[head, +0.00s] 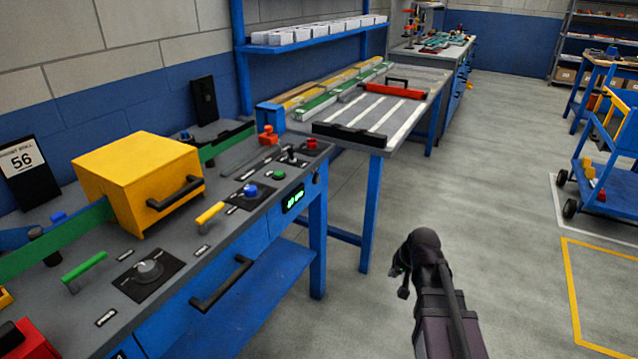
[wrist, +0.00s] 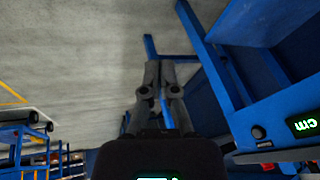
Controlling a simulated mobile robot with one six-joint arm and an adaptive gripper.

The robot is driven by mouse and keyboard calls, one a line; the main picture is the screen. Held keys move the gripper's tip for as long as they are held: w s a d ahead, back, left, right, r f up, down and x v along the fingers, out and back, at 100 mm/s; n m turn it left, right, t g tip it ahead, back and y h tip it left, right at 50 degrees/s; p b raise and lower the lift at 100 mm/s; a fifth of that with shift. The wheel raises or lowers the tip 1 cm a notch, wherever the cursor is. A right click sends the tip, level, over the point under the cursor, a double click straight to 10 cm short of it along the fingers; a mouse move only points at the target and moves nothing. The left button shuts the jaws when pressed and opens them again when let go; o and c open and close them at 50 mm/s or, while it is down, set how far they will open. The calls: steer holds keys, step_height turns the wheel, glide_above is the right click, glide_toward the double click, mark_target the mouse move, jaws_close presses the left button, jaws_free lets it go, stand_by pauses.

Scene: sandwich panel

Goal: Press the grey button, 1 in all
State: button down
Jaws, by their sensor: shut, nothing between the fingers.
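A small round dark grey button (head: 316,178) sits on the blue front face of the workbench, just right of a green-lit display (head: 293,200) in the head view. In the wrist view, the button (wrist: 258,132) is at the lower right beside the green display (wrist: 302,125). My gripper (wrist: 161,66) is shut and empty in the wrist view, pointing away from the camera over the floor and bench legs. It is apart from the button. In the head view my dark arm stands over open floor right of the bench, and its fingertips are hard to make out.
The bench top holds a grey dial (head: 149,268), a green button (head: 279,175), a blue knob (head: 250,190), a red button (head: 312,143) and a yellow box (head: 140,175). A drawer handle (head: 222,284) juts from the front. A blue cart (head: 607,180) stands right; the floor between is clear.

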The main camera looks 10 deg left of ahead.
mark_target(317, 179)
steer(key=w+a+r+m+t+y+b, duration=0.1)
steer(key=w+a+r+m+t, duration=0.1)
steer(key=w+a, duration=0.3)
steer(key=w+a+r+m+t+y+b, duration=0.1)
steer(key=w+a+r+m+t, duration=0.1)
steer(key=w, duration=1.1)
steer(key=w+a+r+m+t+y+b, duration=0.2)
steer(key=w+a+r+t, duration=0.2)
steer(key=w+a+t, duration=0.2)
steer(key=w+a, duration=0.2)
steer(key=shift+w+r, duration=0.25)
steer(key=shift+w, duration=0.15)
steer(key=shift+a, duration=0.1)
steer(key=w+a, duration=0.3)
steer(key=a, duration=0.5)
steer(key=shift+w+a, duration=0.3)
steer(key=shift+a, duration=0.55)
stand_by(1.3)
steer(key=shift+s+d, duration=0.1)
steer(key=shift+d, duration=0.1)
steer(key=shift+s+d, duration=0.2)
steer(key=shift+d, duration=0.4)
steer(key=shift+d, duration=0.1)
